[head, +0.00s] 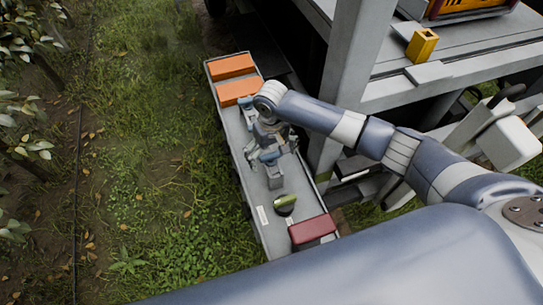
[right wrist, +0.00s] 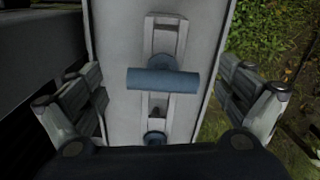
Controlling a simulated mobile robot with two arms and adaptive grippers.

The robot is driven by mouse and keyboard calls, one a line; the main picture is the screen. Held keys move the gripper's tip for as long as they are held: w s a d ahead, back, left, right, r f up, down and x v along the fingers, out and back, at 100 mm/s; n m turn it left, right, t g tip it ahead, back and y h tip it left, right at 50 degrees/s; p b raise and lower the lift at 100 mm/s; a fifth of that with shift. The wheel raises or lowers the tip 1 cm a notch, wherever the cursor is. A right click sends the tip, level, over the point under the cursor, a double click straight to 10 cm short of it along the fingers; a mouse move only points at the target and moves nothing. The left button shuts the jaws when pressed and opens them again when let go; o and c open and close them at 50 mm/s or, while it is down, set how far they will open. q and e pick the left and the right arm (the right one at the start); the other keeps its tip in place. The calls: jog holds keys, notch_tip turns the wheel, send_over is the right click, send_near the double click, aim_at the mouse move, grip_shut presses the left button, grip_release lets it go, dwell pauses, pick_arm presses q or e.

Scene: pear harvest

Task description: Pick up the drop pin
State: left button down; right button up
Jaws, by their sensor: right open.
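The drop pin (right wrist: 163,79) appears to be the blue T-shaped piece with a cross bar, set in a grey bracket on the grey tray in the right wrist view. A second blue round piece (right wrist: 155,138) shows nearer the wrist, partly cut off by my gripper's body. My right gripper (right wrist: 160,95) is open, one finger on each side of the blue bar, with clear gaps to both. In the head view my right gripper (head: 268,150) is over the middle of the tray and hides most of the pin. My left gripper is not in view.
The long grey tray (head: 236,133) also holds two orange blocks (head: 236,90), a dark red box (head: 312,229) and a green item in a dark holder (head: 285,203). A grey metal post (head: 350,70) stands close on the right. Grass lies on the left.

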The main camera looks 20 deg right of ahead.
jog(key=shift+a+f, duration=0.15)
jog(key=shift+f, duration=0.95)
jog(key=c, duration=1.2)
jog(key=shift+c, duration=0.2)
